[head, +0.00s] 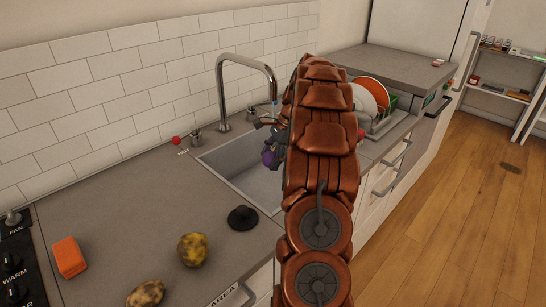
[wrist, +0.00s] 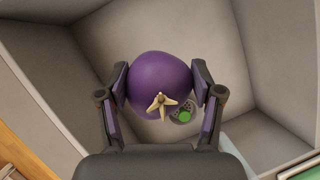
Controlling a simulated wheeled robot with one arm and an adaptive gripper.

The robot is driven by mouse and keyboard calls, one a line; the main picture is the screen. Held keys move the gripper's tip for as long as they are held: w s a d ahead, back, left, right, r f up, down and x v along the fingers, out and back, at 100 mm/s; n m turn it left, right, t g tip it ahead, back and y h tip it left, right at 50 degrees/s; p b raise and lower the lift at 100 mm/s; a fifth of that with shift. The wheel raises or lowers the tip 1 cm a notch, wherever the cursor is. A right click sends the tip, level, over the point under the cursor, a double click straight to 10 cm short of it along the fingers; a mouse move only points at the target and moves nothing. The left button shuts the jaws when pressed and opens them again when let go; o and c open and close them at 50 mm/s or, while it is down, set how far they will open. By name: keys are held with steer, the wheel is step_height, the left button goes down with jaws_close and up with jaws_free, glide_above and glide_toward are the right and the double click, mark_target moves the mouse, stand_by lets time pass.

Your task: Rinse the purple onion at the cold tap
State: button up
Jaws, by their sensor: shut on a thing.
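The purple onion (wrist: 160,82) sits between the two fingers of my gripper (wrist: 162,100), which is shut on it. The onion's pale, star-shaped end faces my wrist camera. In the head view the onion (head: 269,157) is over the grey sink basin (head: 225,160), below and near the spout end of the curved metal tap (head: 224,85). Whether water is running cannot be told. A knob (head: 196,137) stands near the HOT label and a red dot. My arm hides the basin's right side, and no cold label can be made out.
A black round stopper (head: 243,218), two mottled potatoes (head: 193,249) and an orange block (head: 70,257) lie on the counter (head: 125,215). A dish rack with plates (head: 370,92) stands beyond my arm. The drain (wrist: 182,112) shows something green in it.

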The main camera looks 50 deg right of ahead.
steer(key=s+a, duration=0.4)
steer(key=a, duration=0.1)
steer(key=shift+b, duration=0.45)
steer(key=shift+r, duration=0.1)
stand_by(1.4)
steer(key=s+a+r+p, duration=0.1)
steer(key=s+a+r, duration=0.2)
steer(key=a+r, duration=0.1)
steer(key=shift+p, duration=0.3)
stand_by(0.9)
